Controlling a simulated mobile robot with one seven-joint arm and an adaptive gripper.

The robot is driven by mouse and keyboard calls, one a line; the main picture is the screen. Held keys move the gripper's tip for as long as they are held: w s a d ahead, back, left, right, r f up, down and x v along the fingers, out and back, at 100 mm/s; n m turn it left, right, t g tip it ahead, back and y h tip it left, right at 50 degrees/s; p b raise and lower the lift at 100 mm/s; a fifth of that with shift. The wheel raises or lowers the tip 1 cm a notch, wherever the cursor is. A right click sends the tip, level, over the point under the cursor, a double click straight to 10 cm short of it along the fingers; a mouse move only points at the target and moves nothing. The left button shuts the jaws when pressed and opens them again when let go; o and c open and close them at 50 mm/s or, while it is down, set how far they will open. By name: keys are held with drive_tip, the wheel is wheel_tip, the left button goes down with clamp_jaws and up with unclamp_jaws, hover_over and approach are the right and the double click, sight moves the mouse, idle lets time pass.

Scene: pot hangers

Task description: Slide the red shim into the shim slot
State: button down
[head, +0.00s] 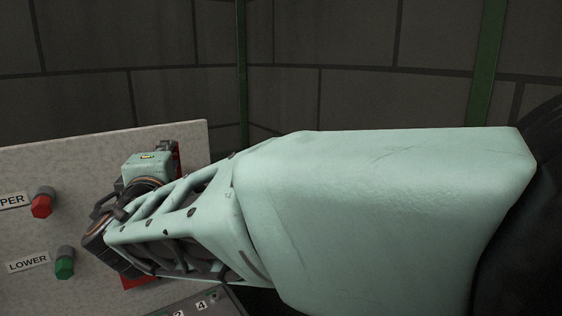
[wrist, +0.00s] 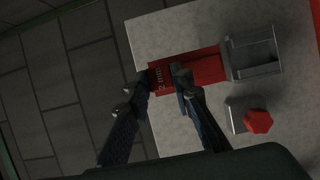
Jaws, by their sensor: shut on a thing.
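The red shim (wrist: 206,67) is a flat red strip with white "2 mm" lettering near its left end in the wrist view. My gripper (wrist: 165,78) is shut on that lettered end, with a dark finger on each side of the lettering. The shim's other end reaches the left edge of a grey metal bracket (wrist: 252,68), which looks like the shim slot. I cannot tell whether the shim's tip is inside it or only against it. In the head view my arm hides the shim and most of the slot area.
A pale speckled panel (head: 105,148) carries a red knob (head: 41,205) beside a partly cut-off "PER" label and a green knob (head: 64,265) labelled "LOWER". A red knob (wrist: 258,121) sits below the bracket in the wrist view. Dark tiled walls stand behind.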

wheel_tip(320, 180, down, 6)
drive_tip(key=b, duration=0.9)
drive_tip(key=shift+f, duration=0.2)
idle(2.3)
drive_tip(key=c, duration=1.6)
unclamp_jaws()
drive_tip(key=shift+s, duration=0.1)
drive_tip(key=s, duration=0.2)
drive_tip(key=s+d, duration=0.1)
drive_tip(key=s, duration=0.5)
drive_tip(key=shift+d+f, duration=0.1)
drive_tip(key=shift+d, duration=0.05)
drive_tip(key=shift+w, duration=0.1)
